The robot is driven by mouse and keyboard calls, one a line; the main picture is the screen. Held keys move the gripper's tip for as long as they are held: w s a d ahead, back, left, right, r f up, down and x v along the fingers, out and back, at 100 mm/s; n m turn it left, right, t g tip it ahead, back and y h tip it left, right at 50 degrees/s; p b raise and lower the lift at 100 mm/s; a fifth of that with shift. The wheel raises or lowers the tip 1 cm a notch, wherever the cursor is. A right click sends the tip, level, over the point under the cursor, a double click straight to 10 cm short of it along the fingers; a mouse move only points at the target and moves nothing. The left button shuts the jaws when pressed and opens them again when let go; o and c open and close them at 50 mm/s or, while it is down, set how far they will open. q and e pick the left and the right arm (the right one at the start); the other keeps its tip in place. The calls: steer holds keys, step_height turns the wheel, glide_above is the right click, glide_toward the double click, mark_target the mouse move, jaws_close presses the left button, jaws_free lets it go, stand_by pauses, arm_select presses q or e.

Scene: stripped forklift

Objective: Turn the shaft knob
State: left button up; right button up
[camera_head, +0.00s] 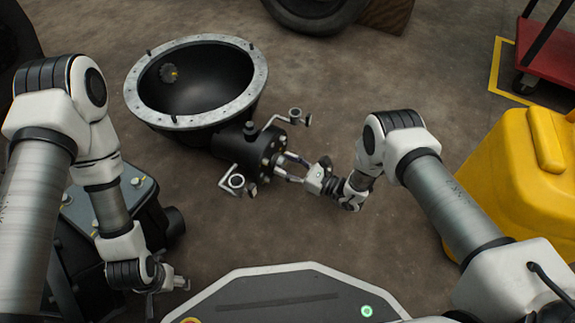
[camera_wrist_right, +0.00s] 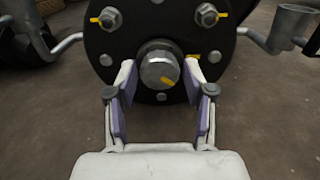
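In the head view the flange end (camera_head: 268,152) belongs to a black housing with a wide bowl (camera_head: 200,85). My right gripper (camera_wrist_right: 160,85) is open, with one finger on each side of the knob; it also shows in the head view (camera_head: 283,168). A gap shows between each finger and the knob. My left gripper (camera_head: 168,288) hangs low at the left, away from the housing; its finger opening is too small to tell.
Bent metal arms with ring ends (camera_head: 236,181) stick out on both sides of the flange. A yellow container (camera_head: 520,170) stands at the right, with a red cart (camera_head: 548,50) behind it. A dark machine block (camera_head: 140,200) sits at the left. The floor right of the bowl is clear.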

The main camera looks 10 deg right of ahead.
steer(key=c, duration=0.6)
arm_select(q)
steer(key=shift+r, duration=0.15)
arm_select(e)
steer(key=shift+o, duration=0.2)
steer(key=shift+m, duration=0.3)
